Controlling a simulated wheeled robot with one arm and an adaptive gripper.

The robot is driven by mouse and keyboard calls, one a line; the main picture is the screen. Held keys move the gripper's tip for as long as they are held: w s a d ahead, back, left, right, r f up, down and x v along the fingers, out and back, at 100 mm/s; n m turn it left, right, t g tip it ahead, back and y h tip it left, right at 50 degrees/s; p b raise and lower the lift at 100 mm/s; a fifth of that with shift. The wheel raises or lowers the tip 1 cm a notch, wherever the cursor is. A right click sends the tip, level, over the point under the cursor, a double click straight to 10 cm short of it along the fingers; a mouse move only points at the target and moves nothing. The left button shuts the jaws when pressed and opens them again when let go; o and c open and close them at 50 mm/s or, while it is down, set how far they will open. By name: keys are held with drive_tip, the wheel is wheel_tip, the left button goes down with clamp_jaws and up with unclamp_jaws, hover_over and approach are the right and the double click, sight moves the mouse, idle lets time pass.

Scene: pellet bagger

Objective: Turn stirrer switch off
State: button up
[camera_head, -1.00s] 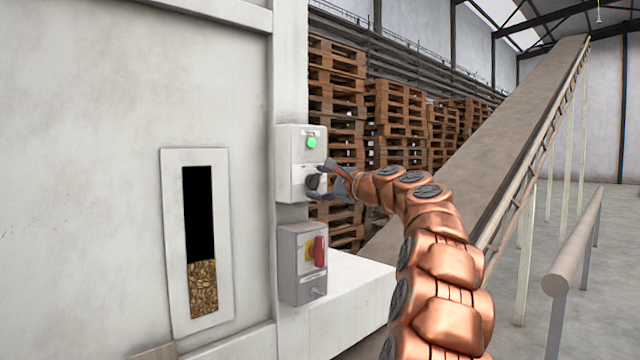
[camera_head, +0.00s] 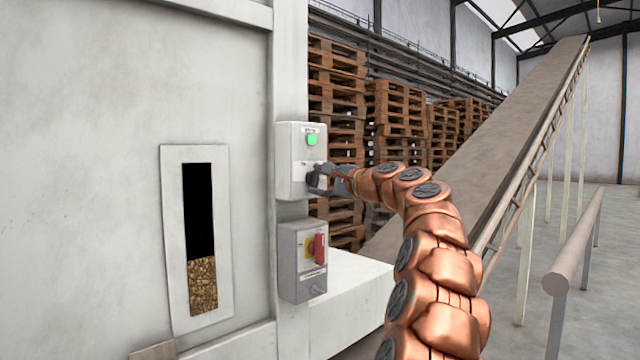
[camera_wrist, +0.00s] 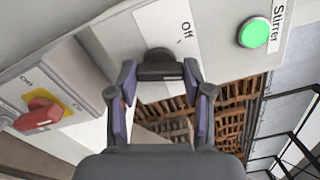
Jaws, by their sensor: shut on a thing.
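The stirrer switch box (camera_head: 300,150) is a pale grey box on the machine's corner post. Its green lamp (camera_head: 311,140) is lit; in the wrist view the lamp (camera_wrist: 254,33) sits beside the label "Stirrer". The dark switch knob (camera_wrist: 160,66) shows in the wrist view next to a plate marked "Off". My gripper (camera_head: 318,180) is at the lower part of the box, and in the wrist view its two fingers (camera_wrist: 160,82) are shut on the knob from both sides. The fingers hide part of the knob in the head view.
Just below is a grey box with a red and yellow rotary switch (camera_head: 317,250). A white ledge (camera_head: 350,290) juts out under it. A sight window (camera_head: 200,240) with pellets is at left. Pallets (camera_head: 395,120), a conveyor (camera_head: 480,150) and a rail (camera_head: 575,240) stand to the right.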

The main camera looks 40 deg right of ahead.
drive_tip(key=n+b, duration=0.2)
drive_tip(key=n, duration=0.2)
drive_tip(key=shift+f+n, duration=0.15)
drive_tip(key=shift+n, duration=0.15)
drive_tip(key=shift+n+b, duration=0.45)
drive_tip(key=shift+n, duration=2.15)
drive_tip(key=o, duration=1.2)
drive_tip(key=shift+c, duration=0.2)
drive_tip(key=shift+s, duration=0.1)
drive_tip(key=shift+s+a+r, duration=0.1)
drive_tip(key=shift+s+r, duration=0.15)
drive_tip(key=shift+s, duration=0.4)
drive_tip(key=s, duration=1)
drive_tip(key=shift+s+f, duration=0.15)
drive_tip(key=shift+s, duration=0.1)
